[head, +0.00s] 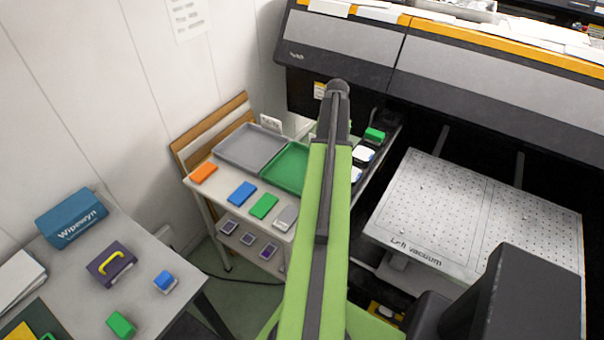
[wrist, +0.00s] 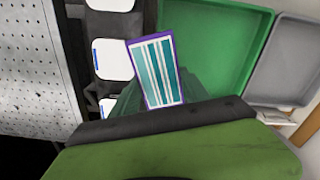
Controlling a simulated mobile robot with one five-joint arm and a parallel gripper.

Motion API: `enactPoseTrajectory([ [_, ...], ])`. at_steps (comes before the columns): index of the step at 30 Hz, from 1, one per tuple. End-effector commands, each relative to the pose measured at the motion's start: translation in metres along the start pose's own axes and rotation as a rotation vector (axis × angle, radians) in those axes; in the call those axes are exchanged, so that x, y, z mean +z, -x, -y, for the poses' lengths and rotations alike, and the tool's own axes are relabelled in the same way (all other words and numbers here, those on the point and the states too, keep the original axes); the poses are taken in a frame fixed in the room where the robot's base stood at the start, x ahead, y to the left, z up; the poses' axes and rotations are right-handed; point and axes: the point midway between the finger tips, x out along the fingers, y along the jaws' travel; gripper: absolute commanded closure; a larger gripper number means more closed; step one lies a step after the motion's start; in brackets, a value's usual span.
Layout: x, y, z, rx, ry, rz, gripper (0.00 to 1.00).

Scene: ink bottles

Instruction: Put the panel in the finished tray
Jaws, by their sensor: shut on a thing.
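The panel (wrist: 156,68) shows in the wrist view as a flat piece with a purple border and teal and white stripes. My gripper (wrist: 150,98) is shut on its near end. The panel is tilted slightly and overlaps the left edge of the green tray (wrist: 225,45) in that view; its height above the tray is unclear. The empty green tray also shows in the head view (head: 285,168), partly behind my arm. A grey tray (wrist: 286,62) lies beside it, also empty in the head view (head: 250,146). No label shows which tray is the finished one. My arm hides the panel and gripper in the head view.
White-topped bottles (wrist: 110,58) stand in a dark row left of the panel. A perforated vacuum bed (head: 480,215) and large printer (head: 450,70) are to the right.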

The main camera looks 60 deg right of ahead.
Motion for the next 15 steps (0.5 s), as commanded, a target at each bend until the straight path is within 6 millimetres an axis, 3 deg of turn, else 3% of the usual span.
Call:
enactPoseTrajectory([
  [3, 0.000, -0.010, 0.003, 0.000, -0.049, 0.000, 0.94],
  [9, 0.009, -0.040, 0.044, 0.000, -0.267, 0.000, 0.94],
  [15, 0.011, -0.042, 0.054, 0.000, -0.344, 0.000, 0.94],
])
